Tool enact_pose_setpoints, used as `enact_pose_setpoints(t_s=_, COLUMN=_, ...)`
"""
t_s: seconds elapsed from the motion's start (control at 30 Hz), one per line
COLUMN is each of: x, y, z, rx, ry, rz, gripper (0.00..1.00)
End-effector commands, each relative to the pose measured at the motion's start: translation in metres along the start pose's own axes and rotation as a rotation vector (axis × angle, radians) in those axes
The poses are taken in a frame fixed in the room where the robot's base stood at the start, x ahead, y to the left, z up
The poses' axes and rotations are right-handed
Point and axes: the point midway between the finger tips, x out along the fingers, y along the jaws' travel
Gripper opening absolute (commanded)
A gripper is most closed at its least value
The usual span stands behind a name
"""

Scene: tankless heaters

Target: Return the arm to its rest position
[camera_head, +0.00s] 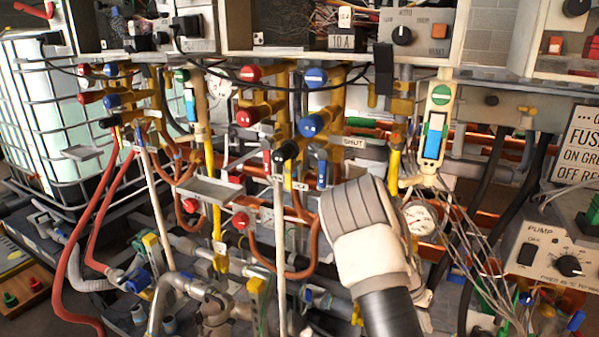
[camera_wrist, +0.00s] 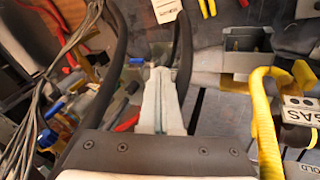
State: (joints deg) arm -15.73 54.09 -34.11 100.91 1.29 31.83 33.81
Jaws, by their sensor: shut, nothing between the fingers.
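My arm shows in the head view as a pale, ribbed link (camera_head: 368,240) with a dark section below it, in front of the pipes right of centre. My gripper's fingers do not show there; they seem hidden or out of frame. In the wrist view my gripper (camera_wrist: 160,78) points up the picture, its pale fingers together with nothing between them. A dark bracket of mine crosses the bottom of that view.
Red, blue and green valve handles (camera_head: 312,125) and pipes crowd the head view. A pressure gauge (camera_head: 419,217) and hanging wires are close right of my arm. The wrist view shows black hoses (camera_wrist: 183,45), a yellow cable (camera_wrist: 263,125) and a grey box (camera_wrist: 247,48).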

Motion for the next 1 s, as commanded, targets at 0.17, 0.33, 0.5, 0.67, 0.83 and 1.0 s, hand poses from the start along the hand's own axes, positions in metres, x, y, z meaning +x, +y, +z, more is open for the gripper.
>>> enact_pose_setpoints(t_s=0.17, x=-0.046, y=0.003, z=0.008, rx=-0.009, ry=-0.033, rz=-0.096, gripper=0.0)
enact_pose_setpoints(t_s=0.33, x=-0.088, y=0.008, z=0.019, rx=-0.034, ry=-0.053, rz=-0.183, gripper=0.0)
enact_pose_setpoints(t_s=0.5, x=-0.13, y=0.016, z=0.031, rx=-0.068, ry=-0.06, rz=-0.269, gripper=0.0)
enact_pose_setpoints(t_s=0.67, x=-0.168, y=0.027, z=0.044, rx=-0.108, ry=-0.055, rz=-0.345, gripper=0.0)
enact_pose_setpoints(t_s=0.83, x=-0.207, y=0.04, z=0.061, rx=-0.158, ry=-0.036, rz=-0.421, gripper=0.0)
enact_pose_setpoints(t_s=1.0, x=-0.243, y=0.056, z=0.08, rx=-0.215, ry=-0.004, rz=-0.488, gripper=0.0)
